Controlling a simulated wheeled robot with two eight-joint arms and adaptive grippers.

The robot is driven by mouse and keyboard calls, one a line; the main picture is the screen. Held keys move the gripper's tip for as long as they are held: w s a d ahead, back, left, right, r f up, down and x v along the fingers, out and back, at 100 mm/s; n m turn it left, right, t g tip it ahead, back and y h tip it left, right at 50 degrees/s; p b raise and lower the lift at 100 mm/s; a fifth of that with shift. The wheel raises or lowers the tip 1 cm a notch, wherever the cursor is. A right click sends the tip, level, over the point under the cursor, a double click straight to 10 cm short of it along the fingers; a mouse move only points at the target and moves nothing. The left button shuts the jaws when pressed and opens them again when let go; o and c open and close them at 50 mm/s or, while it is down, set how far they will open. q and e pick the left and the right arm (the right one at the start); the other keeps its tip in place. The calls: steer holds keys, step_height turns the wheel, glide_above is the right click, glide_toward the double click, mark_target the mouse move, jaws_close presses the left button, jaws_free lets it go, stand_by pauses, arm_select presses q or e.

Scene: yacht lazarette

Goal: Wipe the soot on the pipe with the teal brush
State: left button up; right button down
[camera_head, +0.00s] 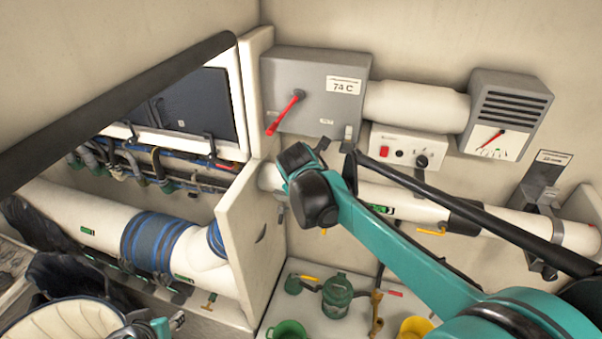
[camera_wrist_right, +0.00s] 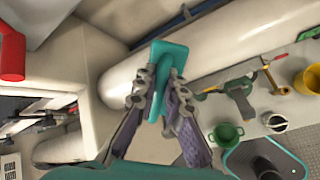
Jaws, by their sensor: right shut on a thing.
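The teal brush (camera_wrist_right: 165,62) is held between the fingers of my right gripper (camera_wrist_right: 160,88) in the right wrist view. The white pipe (camera_wrist_right: 225,50) runs just behind it; I cannot tell whether the brush touches it. In the head view the pipe (camera_head: 405,203) runs along the back wall at right, and my right wrist hides its left part. The right fingers and brush are mostly hidden there. I cannot make out soot for certain; a black patch (camera_head: 465,216) on the pipe may be a sleeve. Part of my left gripper (camera_head: 176,322) shows low at left, its opening unclear.
A grey box with a red lever (camera_head: 292,108) and a vented box (camera_head: 505,112) are on the wall above. A white partition (camera_head: 252,235) stands left of the pipe. Below are a green cup (camera_wrist_right: 226,134), a yellow cup (camera_head: 414,328) and a green canister (camera_head: 337,296).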

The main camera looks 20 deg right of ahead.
steer(key=shift+s+d, duration=0.95)
steer(key=shift+d, duration=0.35)
steer(key=shift+w+a+f+b, duration=0.15)
steer(key=shift+w+a, duration=0.25)
steer(key=shift+a, duration=0.2)
steer(key=shift+w+a+r+b, duration=0.1)
steer(key=shift+w+a, duration=0.25)
steer(key=shift+a, duration=0.2)
steer(key=shift+w+a+f+b, duration=0.15)
steer(key=shift+w+a, duration=0.25)
steer(key=shift+a, duration=0.2)
steer(key=shift+r, duration=0.1)
steer(key=shift+s+a+r+p, duration=0.1)
steer(key=shift+a+r+p, duration=0.05)
steer(key=shift+r+p, duration=0.45)
steer(key=p+v, duration=0.1)
steer(key=v, duration=0.1)
steer(key=p+v, duration=0.1)
steer(key=v, duration=0.1)
steer(key=shift+a+r+p, duration=0.25)
steer(key=shift+a+p, duration=0.05)
